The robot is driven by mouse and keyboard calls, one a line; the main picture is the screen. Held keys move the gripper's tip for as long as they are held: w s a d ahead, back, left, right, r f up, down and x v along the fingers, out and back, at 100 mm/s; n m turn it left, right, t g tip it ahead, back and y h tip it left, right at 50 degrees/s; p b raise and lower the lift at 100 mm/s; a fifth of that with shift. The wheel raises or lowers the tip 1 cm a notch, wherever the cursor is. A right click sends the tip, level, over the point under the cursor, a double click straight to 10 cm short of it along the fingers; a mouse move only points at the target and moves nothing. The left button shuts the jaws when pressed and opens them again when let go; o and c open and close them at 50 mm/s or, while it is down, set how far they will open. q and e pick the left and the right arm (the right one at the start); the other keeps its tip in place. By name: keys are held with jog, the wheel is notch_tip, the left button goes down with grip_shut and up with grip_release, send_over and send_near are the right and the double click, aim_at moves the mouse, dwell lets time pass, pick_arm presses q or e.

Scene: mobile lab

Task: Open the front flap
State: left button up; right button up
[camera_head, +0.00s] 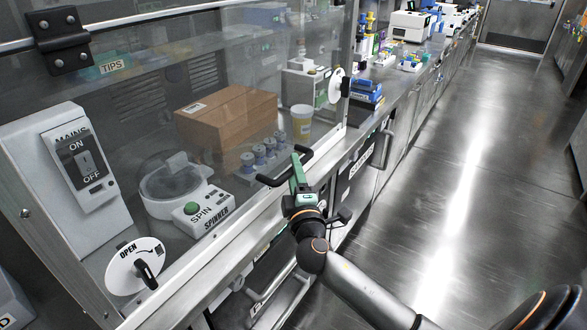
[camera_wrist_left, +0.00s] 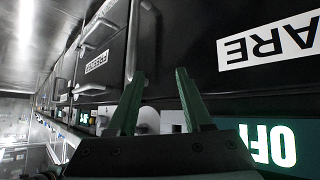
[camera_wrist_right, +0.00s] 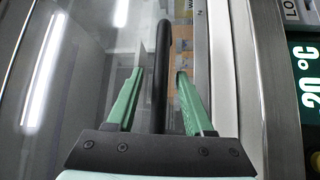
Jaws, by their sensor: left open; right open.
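The front flap is a clear pane (camera_head: 225,55) in a metal frame, and it stands closed over the bench cabinet. A black bar handle (camera_head: 268,181) sits low on it. My right gripper (camera_head: 298,160) is at the handle; its fingers are open. In the right wrist view the handle (camera_wrist_right: 163,50) runs between the open green fingers (camera_wrist_right: 160,72), with gaps on both sides. A white round dial (camera_head: 122,262) marked OPEN with a black knob is at the lower left; another dial (camera_head: 335,84) is at the right. My left gripper (camera_wrist_left: 160,73) is open and empty, outside the head view.
Behind the pane are a cardboard box (camera_head: 228,118), a spinner (camera_head: 172,185), a cup (camera_head: 302,122) and a mains switch box (camera_head: 85,165). A black hinge (camera_head: 58,40) is at the upper left. Freezer doors (camera_wrist_left: 102,60) face my left gripper. The aisle floor (camera_head: 465,170) is clear.

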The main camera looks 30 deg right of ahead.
jog(key=shift+w+d, duration=0.1)
jog(key=shift+w, duration=0.2)
jog(key=shift+c, duration=0.4)
grip_shut()
dwell(0.9)
